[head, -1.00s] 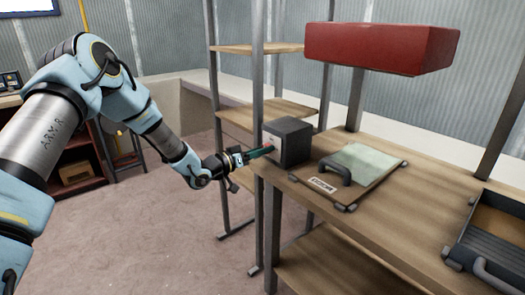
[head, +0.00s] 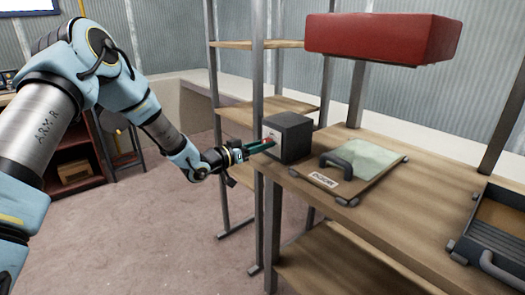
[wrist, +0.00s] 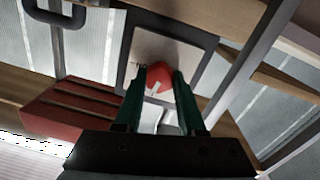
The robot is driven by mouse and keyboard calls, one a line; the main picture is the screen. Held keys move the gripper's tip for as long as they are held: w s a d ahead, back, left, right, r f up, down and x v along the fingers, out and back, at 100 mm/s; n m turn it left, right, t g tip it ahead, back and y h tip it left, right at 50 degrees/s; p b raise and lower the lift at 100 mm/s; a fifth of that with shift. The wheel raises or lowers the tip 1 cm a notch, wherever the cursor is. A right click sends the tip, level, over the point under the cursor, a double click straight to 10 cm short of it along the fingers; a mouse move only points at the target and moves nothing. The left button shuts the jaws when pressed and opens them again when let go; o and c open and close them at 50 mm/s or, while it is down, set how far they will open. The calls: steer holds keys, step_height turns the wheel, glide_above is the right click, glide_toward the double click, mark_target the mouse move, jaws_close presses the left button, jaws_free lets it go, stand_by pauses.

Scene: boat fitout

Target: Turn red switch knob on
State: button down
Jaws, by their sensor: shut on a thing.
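The red switch knob (wrist: 160,77) sits on the light front plate (wrist: 153,50) of a dark grey box (head: 290,137). The box stands on the wooden bench at its left end. My gripper (head: 268,144) reaches the box's left face from the left. In the wrist view its two green fingers (wrist: 160,92) stand on either side of the red knob and are shut on it. A pale mark shows on the knob.
An open dark tray (head: 492,245) is farther right. A red block (head: 380,37) is above the bench. A metal shelf post (head: 258,70) stands close behind my gripper.

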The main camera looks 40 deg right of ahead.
steer(key=m+b, duration=0.1)
steer(key=b, duration=0.1)
steer(key=m+b, duration=0.2)
steer(key=shift+f+m+b, duration=0.3)
steer(key=m+b, duration=0.4)
steer(key=b, duration=0.2)
steer(key=m+b, duration=0.4)
steer(key=b, duration=0.2)
steer(key=shift+s+m+t, duration=0.1)
steer(key=shift+m+t, duration=0.2)
steer(key=m+b, duration=0.1)
steer(key=b, duration=0.1)
steer(key=m+b, duration=0.2)
steer(key=shift+r+y, duration=0.2)
steer(key=shift+y, duration=0.1)
steer(key=shift+r+b, duration=0.1)
steer(key=shift+b, duration=0.25)
steer(key=c, duration=0.5)
jaws_free()
steer(key=shift+a, duration=0.1)
